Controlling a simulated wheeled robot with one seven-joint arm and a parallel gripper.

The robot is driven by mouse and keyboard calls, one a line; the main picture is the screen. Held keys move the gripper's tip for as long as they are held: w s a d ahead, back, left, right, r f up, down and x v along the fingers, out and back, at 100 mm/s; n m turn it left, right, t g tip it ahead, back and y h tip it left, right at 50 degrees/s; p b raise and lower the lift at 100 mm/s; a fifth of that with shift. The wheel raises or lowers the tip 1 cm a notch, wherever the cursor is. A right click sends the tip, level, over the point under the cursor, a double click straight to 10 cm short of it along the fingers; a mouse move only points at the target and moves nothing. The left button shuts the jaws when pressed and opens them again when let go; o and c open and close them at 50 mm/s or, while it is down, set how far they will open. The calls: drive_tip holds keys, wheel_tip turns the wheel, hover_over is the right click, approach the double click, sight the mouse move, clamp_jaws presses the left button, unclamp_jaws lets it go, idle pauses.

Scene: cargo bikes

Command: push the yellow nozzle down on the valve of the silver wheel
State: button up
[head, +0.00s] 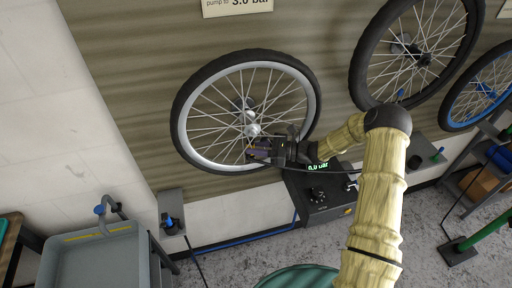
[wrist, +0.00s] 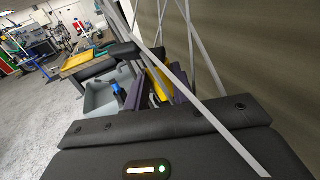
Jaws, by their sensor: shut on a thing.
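The silver wheel (head: 312,110) hangs on the wall, with a black tyre, a bright rim and thin spokes. My gripper (head: 257,151) is at the lower part of this wheel, just inside the rim among the spokes. In the wrist view my gripper's dark purple fingers (wrist: 156,92) are shut on the yellow nozzle (wrist: 160,83), with spokes crossing close in front. The valve cannot be made out; the fingers and spokes cover that area. I cannot tell whether the nozzle touches the valve.
A black pump box (head: 322,203) below the wheel reads 0.0 bar, and a dark hose runs near my gripper. A blue nozzle (head: 168,221) stands in a holder at left, a green one (head: 438,156) at right. A grey tray (head: 95,262) stands lower left. Two more wheels hang at right.

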drive_tip(key=shift+f+b, duration=0.3)
idle(0.5)
drive_tip(key=o, duration=1)
drive_tip(key=shift+o, duration=0.4)
drive_tip(key=s+d, duration=0.1)
drive_tip(key=d, duration=0.9)
drive_tip(key=shift+s+r, duration=0.15)
drive_tip(key=shift+s, duration=0.15)
drive_tip(key=shift+a, duration=0.1)
idle(0.3)
